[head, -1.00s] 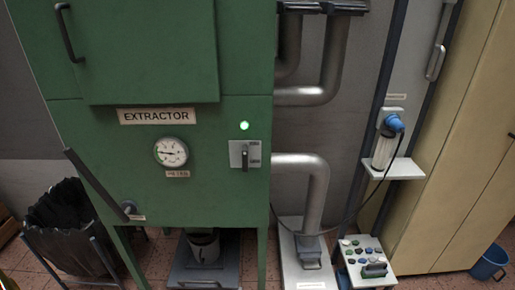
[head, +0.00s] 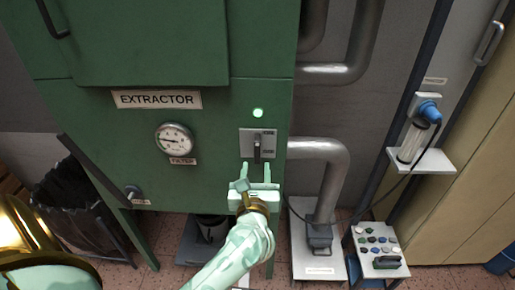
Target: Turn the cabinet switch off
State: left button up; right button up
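The cabinet switch (head: 257,149) is a dark upright lever on a grey plate on the front of the green extractor cabinet (head: 90,115). A green lamp (head: 258,113) above it is lit. My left gripper (head: 255,168) is just below the switch plate, with its two pale fingers pointing up and apart. Nothing shows between the fingers. The fingertips come close to the lower end of the lever in the picture; I cannot tell whether they touch the plate. My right gripper is not in view.
A gauge (head: 174,139) and a dark slanted lever (head: 92,172) are left of the switch. Grey pipes (head: 333,165) stand to the right. A black bin (head: 72,205) is at the lower left. A shelf (head: 420,160) with a blue-capped cylinder is at the right.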

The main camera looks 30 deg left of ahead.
aim_at(257, 151)
pick_arm(q)
jog(key=x, duration=0.8)
jog(key=shift+w+a+b, duration=0.15)
jog(key=shift+w+b, duration=0.2)
grip_shut()
